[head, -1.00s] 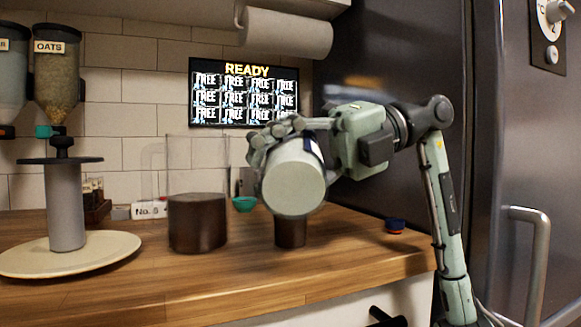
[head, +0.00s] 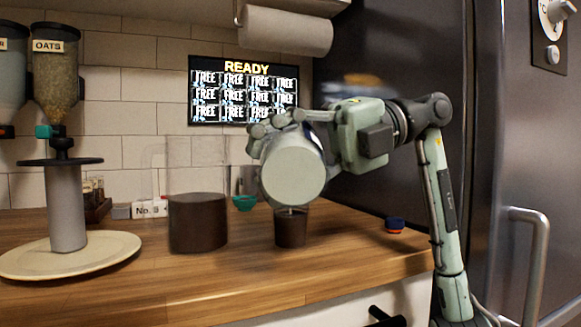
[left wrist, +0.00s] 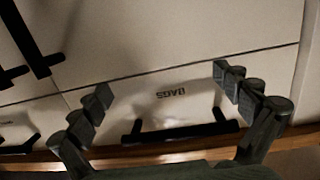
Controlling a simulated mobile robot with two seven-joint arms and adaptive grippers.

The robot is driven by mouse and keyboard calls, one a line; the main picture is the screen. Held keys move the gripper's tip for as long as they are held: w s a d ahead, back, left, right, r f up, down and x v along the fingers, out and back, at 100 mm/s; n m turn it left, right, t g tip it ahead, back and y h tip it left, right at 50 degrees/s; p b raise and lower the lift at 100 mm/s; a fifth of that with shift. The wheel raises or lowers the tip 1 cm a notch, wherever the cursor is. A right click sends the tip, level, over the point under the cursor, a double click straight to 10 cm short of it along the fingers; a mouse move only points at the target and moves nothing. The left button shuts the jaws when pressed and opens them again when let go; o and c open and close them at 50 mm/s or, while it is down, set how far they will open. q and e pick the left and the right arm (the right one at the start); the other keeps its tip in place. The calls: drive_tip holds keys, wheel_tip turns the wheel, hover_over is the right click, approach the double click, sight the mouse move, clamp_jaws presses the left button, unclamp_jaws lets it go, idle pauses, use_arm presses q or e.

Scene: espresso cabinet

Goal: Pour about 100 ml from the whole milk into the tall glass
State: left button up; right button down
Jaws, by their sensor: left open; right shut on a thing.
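My right gripper (head: 285,130) is shut on a pale, rounded container, taken as the whole milk (head: 292,176). It is tipped over with its round base toward the head camera, so its mouth and any label are hidden. Just below and behind it stands a glass with dark contents, taken as the tall glass (head: 290,232), upright on the counter. Its upper part is mostly hidden by the container. A small pale patch shows at its top; I cannot tell whether milk is flowing. My left gripper (left wrist: 165,85) is open and empty in the left wrist view, before drawer fronts.
A large clear vessel with dark liquid (head: 198,222) stands left of the glass. A plate (head: 110,258) with a grey stand is further left. A drawer marked BAGS (left wrist: 170,105) has a black handle.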

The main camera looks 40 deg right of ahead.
drive_tip(key=shift+r, duration=0.35)
drive_tip(key=shift+w+d+r+m+p, duration=0.1)
drive_tip(key=shift+r+m+p, duration=0.1)
drive_tip(key=shift+m+p, duration=0.15)
drive_tip(key=shift+r, duration=0.15)
use_arm(q)
drive_tip(key=s+a+f+g+y, duration=0.1)
drive_tip(key=a+f+g+y, duration=0.1)
drive_tip(key=f, duration=0.4)
drive_tip(key=shift+s+a+f+g+p, duration=0.25)
drive_tip(key=shift+a+g+p, duration=0.1)
drive_tip(key=shift+a+g, duration=0.55)
use_arm(e)
drive_tip(key=shift+w+r, duration=0.1)
drive_tip(key=shift+r, duration=0.1)
use_arm(q)
drive_tip(key=shift+a+f, duration=0.15)
drive_tip(key=shift+a, duration=0.1)
use_arm(e)
drive_tip(key=shift+m, duration=0.25)
use_arm(q)
drive_tip(key=shift+f, duration=0.1)
